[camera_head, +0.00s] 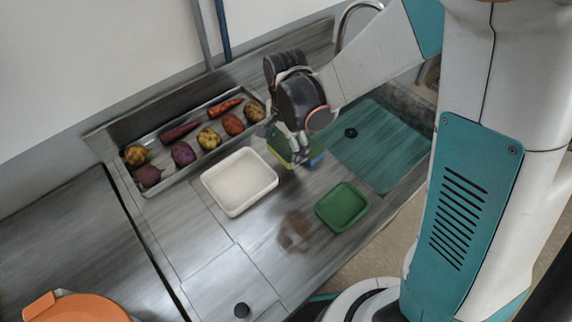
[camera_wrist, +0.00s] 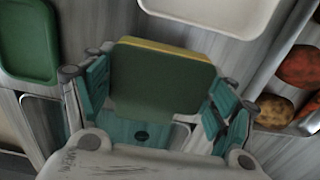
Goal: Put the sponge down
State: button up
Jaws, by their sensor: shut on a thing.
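My gripper (camera_wrist: 155,108) is shut on a sponge (camera_wrist: 160,82) with a dark green face and a yellow layer along one edge. In the wrist view the sponge sits between the two teal fingers. In the head view the sponge (camera_head: 313,157) shows partly below my gripper (camera_head: 299,152), over the counter between the white tray and the teal sink area. My gripper hides part of it. I cannot tell whether the sponge touches the counter.
A white tray (camera_head: 207,181) lies left of the sponge and a green tray (camera_head: 342,207) in front. A metal tray (camera_head: 172,183) of vegetables stands behind left. The teal-floored sink (camera_head: 385,150) is right. A blurred brown patch (camera_head: 295,232) lies near the green tray. Front-left counter is mostly clear.

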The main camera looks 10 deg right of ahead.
aim_at(286, 146)
jog(key=shift+f+b, duration=1.55)
jog(key=shift+f, duration=1.15)
jog(key=shift+f, duration=0.15)
jog(key=o, duration=1.4)
notch_tip(286, 146, up, 12)
jog(key=p, duration=0.3)
